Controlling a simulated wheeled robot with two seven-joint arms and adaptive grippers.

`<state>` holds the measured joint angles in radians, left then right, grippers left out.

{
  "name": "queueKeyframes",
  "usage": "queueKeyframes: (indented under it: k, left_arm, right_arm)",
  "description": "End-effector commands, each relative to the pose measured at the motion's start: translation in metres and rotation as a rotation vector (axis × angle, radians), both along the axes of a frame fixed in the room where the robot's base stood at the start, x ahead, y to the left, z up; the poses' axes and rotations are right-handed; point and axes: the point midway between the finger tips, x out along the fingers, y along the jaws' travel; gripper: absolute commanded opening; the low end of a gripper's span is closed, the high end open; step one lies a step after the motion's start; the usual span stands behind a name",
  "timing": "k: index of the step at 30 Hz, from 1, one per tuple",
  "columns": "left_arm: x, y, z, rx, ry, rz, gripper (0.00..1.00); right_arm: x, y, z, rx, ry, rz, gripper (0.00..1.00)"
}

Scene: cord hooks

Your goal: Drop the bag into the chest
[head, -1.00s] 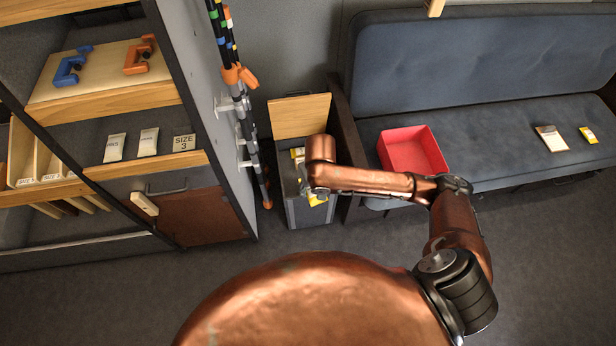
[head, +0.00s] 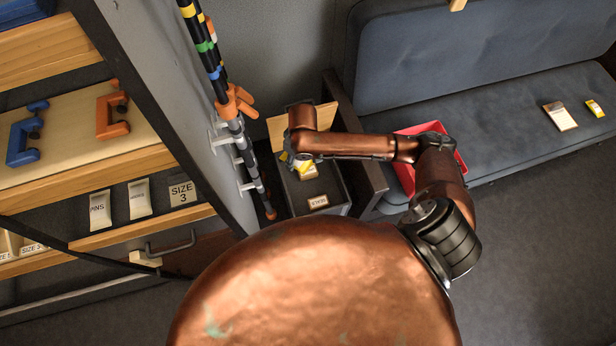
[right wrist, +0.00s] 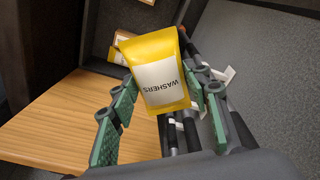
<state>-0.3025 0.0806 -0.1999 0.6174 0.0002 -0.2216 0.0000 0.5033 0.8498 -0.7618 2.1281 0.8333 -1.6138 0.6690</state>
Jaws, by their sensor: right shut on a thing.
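The bag (right wrist: 162,75) is a yellow pouch with a white label reading WASHERS. In the right wrist view it sits between the green-padded fingers of my right gripper (right wrist: 165,105), which is shut on it. In the head view, my right gripper (head: 300,165) hangs over the grey chest (head: 338,196), at its lid side, with a little yellow of the bag (head: 304,164) showing. The chest stands open, its wooden lid (head: 283,128) raised at the back. My wrist hides part of the opening. My left gripper is not in view.
Small labelled packs (head: 318,201) lie in the chest. A rack of cords (head: 222,100) on white hooks hangs close at the left. A couch (head: 490,120) with a red tray (head: 403,180) is at the right. Shelves with clamps (head: 112,115) stand left.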

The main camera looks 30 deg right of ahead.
Motion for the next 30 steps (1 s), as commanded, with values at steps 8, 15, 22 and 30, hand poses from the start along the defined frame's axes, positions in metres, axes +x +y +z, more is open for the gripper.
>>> queueKeyframes:
  k: [8,15,22,30]
  left_arm:
    - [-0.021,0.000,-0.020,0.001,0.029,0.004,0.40]
    - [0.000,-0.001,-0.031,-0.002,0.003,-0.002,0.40]
    - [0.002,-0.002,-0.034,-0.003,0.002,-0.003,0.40]
    - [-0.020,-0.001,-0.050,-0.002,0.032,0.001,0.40]
  right_arm:
    - [0.018,-0.045,-0.095,-0.002,0.007,0.499,0.16]
    - [0.027,-0.078,-0.147,0.000,0.003,0.823,0.16]
    - [0.029,-0.091,-0.165,0.000,-0.001,0.942,0.16]
    - [0.028,-0.092,-0.185,0.000,0.002,0.948,0.16]
